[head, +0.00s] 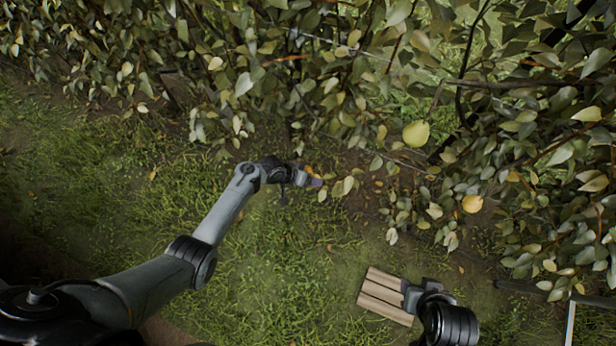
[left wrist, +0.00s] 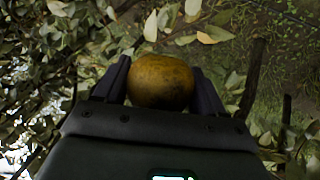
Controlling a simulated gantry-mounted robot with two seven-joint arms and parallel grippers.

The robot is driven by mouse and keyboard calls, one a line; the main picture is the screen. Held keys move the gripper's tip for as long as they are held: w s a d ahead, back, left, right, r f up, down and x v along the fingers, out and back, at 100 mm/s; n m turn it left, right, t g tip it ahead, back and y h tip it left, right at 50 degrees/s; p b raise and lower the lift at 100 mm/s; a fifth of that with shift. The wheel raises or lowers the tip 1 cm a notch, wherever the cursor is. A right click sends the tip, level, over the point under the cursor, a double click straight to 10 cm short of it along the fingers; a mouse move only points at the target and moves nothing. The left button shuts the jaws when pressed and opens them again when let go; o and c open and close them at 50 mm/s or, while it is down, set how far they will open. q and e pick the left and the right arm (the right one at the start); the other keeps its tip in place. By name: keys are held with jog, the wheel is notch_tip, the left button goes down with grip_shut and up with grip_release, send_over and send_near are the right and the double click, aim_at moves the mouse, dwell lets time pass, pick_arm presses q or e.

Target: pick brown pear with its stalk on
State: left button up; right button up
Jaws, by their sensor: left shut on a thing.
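A brown pear (left wrist: 161,81) sits between the two fingers of my left gripper (left wrist: 162,88) in the left wrist view. The fingers touch it on both sides, and the gripper is shut on it. Its stalk is not visible. In the head view my left gripper (head: 313,182) is at the lower edge of the foliage; the pear is mostly hidden there. My right gripper (head: 410,296) is beside a slatted wooden piece (head: 383,290) at the lower right. Its fingers cannot be made out.
A yellow-green pear (head: 416,133) and a yellow pear (head: 472,203) hang in the leaves to the right. Dense branches and leaves fill the upper part of the head view. Open grass (head: 280,260) lies below my left gripper.

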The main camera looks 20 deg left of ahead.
pick_arm(q)
jog(key=shift+s+f+t, duration=0.1)
jog(key=shift+s+t, duration=0.2)
jog(key=shift+s+d+m+t+y, duration=0.15)
jog(key=shift+s+d+m+t, duration=0.05)
jog(key=shift+s+t, duration=0.4)
jog(key=shift+s+d+m+t+y, duration=0.2)
jog(key=shift+s+t, duration=0.2)
jog(key=shift+s, duration=0.25)
jog(key=s+t+b, duration=0.1)
jog(key=t, duration=0.1)
jog(key=s+d+m+t+b, duration=0.1)
jog(key=s+t, duration=0.1)
jog(key=s+m+t+b, duration=0.1)
jog(key=s+b, duration=0.1)
jog(key=shift+s+d+t, duration=0.25)
jog(key=shift+d+t, duration=0.1)
jog(key=shift+t, duration=0.05)
